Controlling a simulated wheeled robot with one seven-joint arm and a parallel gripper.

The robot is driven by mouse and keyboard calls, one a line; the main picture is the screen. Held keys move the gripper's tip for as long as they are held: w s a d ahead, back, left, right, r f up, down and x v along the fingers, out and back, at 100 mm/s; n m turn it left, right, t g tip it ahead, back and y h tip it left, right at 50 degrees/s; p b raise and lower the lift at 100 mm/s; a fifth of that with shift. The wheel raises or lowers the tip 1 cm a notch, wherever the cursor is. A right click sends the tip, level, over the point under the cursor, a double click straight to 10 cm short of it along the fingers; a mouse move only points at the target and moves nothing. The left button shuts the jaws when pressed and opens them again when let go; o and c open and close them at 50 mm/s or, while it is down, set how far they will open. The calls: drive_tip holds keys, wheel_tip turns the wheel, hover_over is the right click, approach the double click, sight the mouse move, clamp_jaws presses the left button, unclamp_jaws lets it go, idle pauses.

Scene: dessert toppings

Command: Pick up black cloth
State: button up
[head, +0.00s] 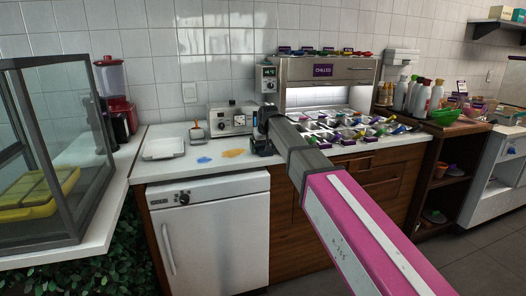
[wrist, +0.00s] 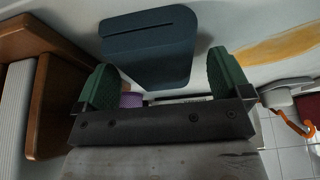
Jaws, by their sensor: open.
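My gripper (wrist: 163,82) is open, with its two green ridged fingers spread apart in the wrist view. A dark blue-grey slab-like thing (wrist: 148,60) with rounded corners and a thin dark slit lies between and beyond the fingertips, on the white counter. I cannot tell for sure whether it is the black cloth, and nothing shows the fingers closed on it. In the head view my gripper (head: 263,146) is low over the counter, right of an orange stain, and its dark end hides what lies under it.
The white counter (head: 160,170) has an orange stain (head: 233,153) and a blue stain (head: 204,160). A white tray (head: 163,148), an orange-handled tool (head: 196,131) and a grey appliance (head: 231,119) stand along the back. A toppings station (head: 326,70) is at the right, a glass case (head: 60,130) at the left.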

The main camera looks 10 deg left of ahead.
sight(263, 147)
drive_tip(key=shift+f, duration=0.2)
idle(0.5)
drive_tip(key=c, duration=1.1)
wheel_tip(263, 147, up, 5)
drive_tip(key=shift+f, duration=0.1)
drive_tip(key=s+a+r, duration=0.2)
drive_tip(key=s, duration=0.1)
drive_tip(key=s+a+r, duration=0.2)
drive_tip(key=s, duration=0.1)
drive_tip(key=s+a+r, duration=0.2)
drive_tip(key=s, duration=0.2)
drive_tip(key=shift+a+r, duration=0.1)
drive_tip(key=shift+r, duration=0.25)
